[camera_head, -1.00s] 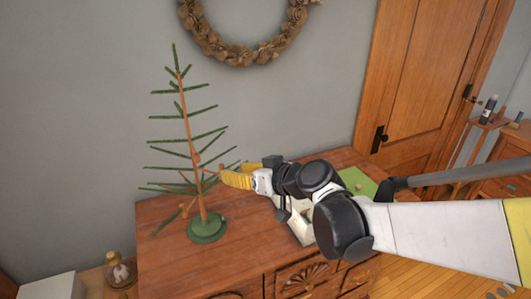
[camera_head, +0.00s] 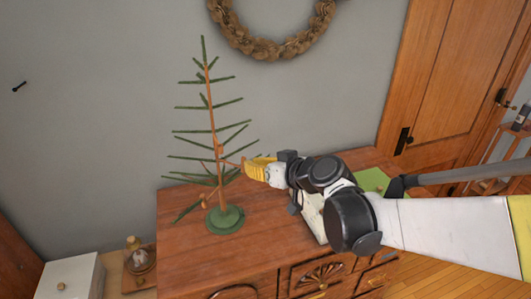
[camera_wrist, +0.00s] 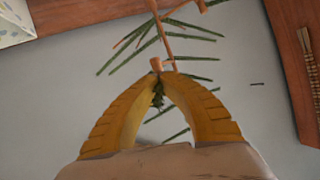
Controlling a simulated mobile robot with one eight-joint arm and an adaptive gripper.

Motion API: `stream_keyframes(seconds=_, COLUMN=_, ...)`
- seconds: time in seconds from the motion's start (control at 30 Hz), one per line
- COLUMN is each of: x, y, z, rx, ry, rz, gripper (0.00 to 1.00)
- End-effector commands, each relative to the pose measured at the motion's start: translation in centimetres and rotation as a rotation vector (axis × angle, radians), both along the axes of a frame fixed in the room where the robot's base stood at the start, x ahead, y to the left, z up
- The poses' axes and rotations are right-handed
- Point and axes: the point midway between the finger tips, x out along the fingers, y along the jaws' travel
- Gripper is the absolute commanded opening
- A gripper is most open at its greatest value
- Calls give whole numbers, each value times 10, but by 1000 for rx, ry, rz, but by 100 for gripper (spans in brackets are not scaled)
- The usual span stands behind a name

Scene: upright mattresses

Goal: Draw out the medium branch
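A thin artificial tree (camera_head: 211,120) with green branches stands upright in a round green base (camera_head: 225,219) on the wooden dresser top; it also shows in the wrist view (camera_wrist: 168,45). My yellow gripper (camera_head: 245,165) is just right of the lower trunk. In the wrist view my gripper's (camera_wrist: 160,75) fingertips are together on a branch (camera_wrist: 158,95): its brown end (camera_wrist: 157,64) sticks out at the tips and green needles show between the fingers. I cannot tell whether this branch touches the trunk, nor whether it is the medium one.
The wooden dresser (camera_head: 185,255) has bare room left of the tree. A white container (camera_head: 312,215) and a green sheet (camera_head: 372,180) lie partly behind my arm. A wreath (camera_head: 262,45) hangs on the wall, and a wooden door (camera_head: 440,80) is at the right.

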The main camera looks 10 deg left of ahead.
Motion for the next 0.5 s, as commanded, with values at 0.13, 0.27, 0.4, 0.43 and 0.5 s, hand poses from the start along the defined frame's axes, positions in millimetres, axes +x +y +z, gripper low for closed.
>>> stream_keyframes(seconds=0.13, x=0, y=0, z=5, rx=0, ry=0, rz=0, gripper=0)
stream_keyframes(seconds=0.27, x=0, y=0, z=11, rx=0, ry=0, rz=0, gripper=0)
stream_keyframes(seconds=0.4, x=0, y=0, z=17, rx=0, ry=0, rz=0, gripper=0)
stream_keyframes(seconds=0.43, x=0, y=0, z=18, rx=0, ry=0, rz=0, gripper=0)
stream_keyframes(seconds=0.5, x=0, y=0, z=22, rx=0, ry=0, rz=0, gripper=0)
